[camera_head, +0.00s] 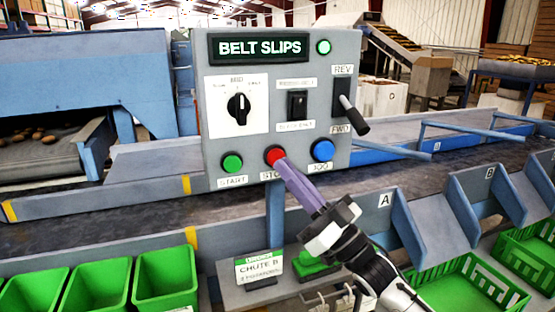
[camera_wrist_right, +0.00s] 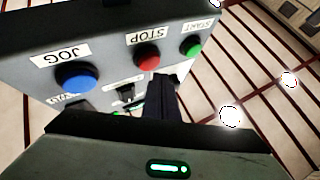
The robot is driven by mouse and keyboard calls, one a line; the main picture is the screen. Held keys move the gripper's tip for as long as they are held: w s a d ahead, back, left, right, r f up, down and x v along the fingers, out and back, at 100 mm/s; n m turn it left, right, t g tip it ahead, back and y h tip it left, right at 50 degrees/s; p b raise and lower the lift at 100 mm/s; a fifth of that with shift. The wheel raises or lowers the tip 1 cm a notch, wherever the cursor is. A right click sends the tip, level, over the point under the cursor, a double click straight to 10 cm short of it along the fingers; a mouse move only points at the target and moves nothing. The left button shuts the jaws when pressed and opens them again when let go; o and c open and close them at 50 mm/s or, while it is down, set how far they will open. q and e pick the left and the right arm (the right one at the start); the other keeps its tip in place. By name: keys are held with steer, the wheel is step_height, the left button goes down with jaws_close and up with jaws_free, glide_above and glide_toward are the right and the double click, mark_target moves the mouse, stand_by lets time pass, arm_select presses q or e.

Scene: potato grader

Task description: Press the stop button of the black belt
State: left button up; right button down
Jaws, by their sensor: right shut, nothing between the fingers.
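The grey control panel (camera_head: 276,126) stands above the dark belt (camera_head: 345,182). Its red STOP button (camera_head: 274,154) sits in the bottom row between the green START button (camera_head: 232,163) and the blue JOG button (camera_head: 323,150). My right gripper (camera_head: 282,164) is shut and empty, its fingertips at the STOP button, overlapping its lower edge in the head view. In the right wrist view the red button (camera_wrist_right: 148,58) shows just beyond the fingertips (camera_wrist_right: 165,80). I cannot tell whether they touch it. My left gripper is not in view.
The panel also carries a lit BELT SLIPS sign (camera_head: 259,48), a rotary knob (camera_head: 239,104), a rocker switch (camera_head: 297,104) and a REV/FWD lever (camera_head: 352,115). Green bins (camera_head: 165,283) stand at lower left, and green crates (camera_head: 470,290) at lower right.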

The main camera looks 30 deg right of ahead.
steer(key=shift+w, duration=0.15)
stand_by(0.4)
steer(key=shift+w+d, duration=0.1)
steer(key=shift+w, duration=0.2)
steer(key=shift+w+d, duration=0.15)
steer(key=shift+w, duration=0.35)
stand_by(0.6)
steer(key=shift+s, duration=0.15)
stand_by(0.3)
steer(key=shift+s+a+p, duration=0.25)
steer(key=shift+s+p, duration=0.1)
steer(key=shift+s, duration=0.4)
steer(key=shift+s, duration=0.1)
steer(key=s+p, duration=0.1)
steer(key=s, duration=0.1)
steer(key=s+a+p, duration=0.1)
steer(key=s, duration=0.1)
steer(key=shift+s+a, duration=0.1)
steer(key=shift+s, duration=0.25)
